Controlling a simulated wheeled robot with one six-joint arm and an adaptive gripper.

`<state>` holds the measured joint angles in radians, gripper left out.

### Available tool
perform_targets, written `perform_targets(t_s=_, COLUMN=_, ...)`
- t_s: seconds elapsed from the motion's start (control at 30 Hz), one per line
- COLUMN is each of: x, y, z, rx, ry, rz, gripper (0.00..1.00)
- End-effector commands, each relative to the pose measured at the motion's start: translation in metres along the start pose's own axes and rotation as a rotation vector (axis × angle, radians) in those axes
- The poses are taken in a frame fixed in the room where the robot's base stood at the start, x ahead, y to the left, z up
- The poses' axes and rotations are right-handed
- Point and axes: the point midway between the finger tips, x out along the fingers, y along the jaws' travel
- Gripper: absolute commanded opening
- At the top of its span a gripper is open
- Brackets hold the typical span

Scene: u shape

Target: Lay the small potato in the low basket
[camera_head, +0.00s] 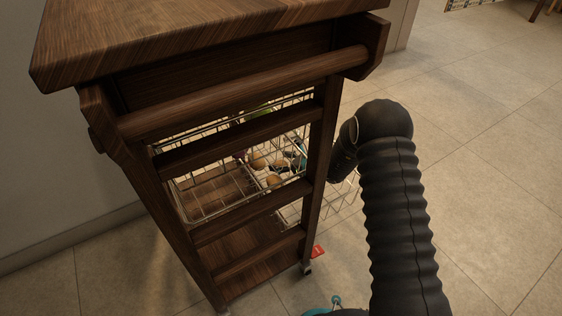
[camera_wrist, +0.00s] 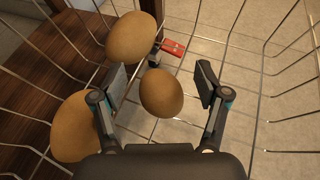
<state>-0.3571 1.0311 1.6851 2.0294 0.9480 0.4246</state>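In the wrist view, a small brown potato (camera_wrist: 161,93) lies between my gripper's (camera_wrist: 162,82) two spread fingers, with a gap on each side. The wire basket (camera_wrist: 266,95) surrounds it; whether it rests on the wires is hard to tell. Two larger potatoes are near the left finger, one behind (camera_wrist: 131,38) and one at the lower left (camera_wrist: 74,127). In the head view, potatoes (camera_head: 257,163) show through the cart's upper wire basket (camera_head: 212,206), and my gripper (camera_head: 297,160) is partly hidden behind the cart's post. A lower wire basket (camera_head: 345,199) shows beside the cart.
The dark wooden cart (camera_head: 180,40) stands left of my arm, its posts and rails close to my gripper. A red object (camera_head: 318,251) lies near the cart's foot; it also shows in the wrist view (camera_wrist: 173,48). The tiled floor at right is clear.

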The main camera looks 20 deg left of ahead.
Motion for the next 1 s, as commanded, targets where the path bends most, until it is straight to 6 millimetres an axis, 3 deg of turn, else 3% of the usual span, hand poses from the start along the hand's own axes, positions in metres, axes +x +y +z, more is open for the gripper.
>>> perform_targets(t_s=0.37, x=-0.005, y=0.000, z=0.012, rx=-0.002, ry=-0.001, rz=-0.001, gripper=0.74)
perform_targets(t_s=0.8, x=-0.090, y=-0.001, z=0.013, rx=0.001, ry=0.000, rz=-0.003, gripper=0.74)
perform_targets(t_s=1.0, x=-0.116, y=0.000, z=0.012, rx=0.000, ry=0.001, rz=-0.001, gripper=0.74)
